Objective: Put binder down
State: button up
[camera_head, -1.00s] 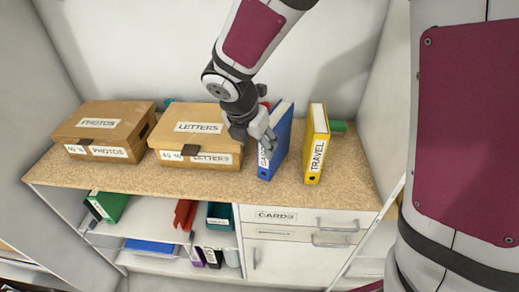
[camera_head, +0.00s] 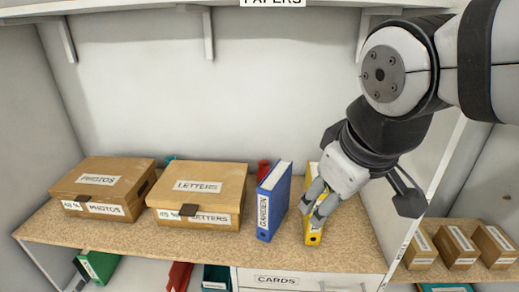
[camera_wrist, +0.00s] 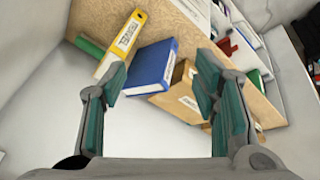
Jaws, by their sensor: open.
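The blue binder (camera_head: 273,203) stands upright on the speckled counter (camera_head: 150,234), its labelled spine facing out; the label seems to read GARDEN. The yellow binder (camera_head: 314,236) stands to its right, mostly hidden behind my gripper in the head view. My gripper (camera_head: 315,205) is open and empty, overlapping the yellow binder in that view. In the wrist view, the open fingers (camera_wrist: 161,80) have a clear gap between them. The blue binder (camera_wrist: 150,67) and yellow binder (camera_wrist: 122,43) lie beyond the fingertips, apart from them.
Cardboard boxes marked PHOTOS (camera_head: 104,183) and LETTERS (camera_head: 197,190) stand left of the binders. A red item (camera_head: 263,170) is behind the blue binder. Small boxes (camera_head: 457,246) sit at the right. A shelf marked PAPERS (camera_head: 160,5) is above. Wall brackets hang below it.

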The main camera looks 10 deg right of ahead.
jog(key=s+m, duration=0.2)
jog(key=m, duration=0.1)
jog(key=s+r+m, duration=0.1)
jog(key=shift+s+a+t+y, duration=0.2)
jog(key=shift+s+t+y, duration=0.1)
jog(key=shift+s+y, duration=0.1)
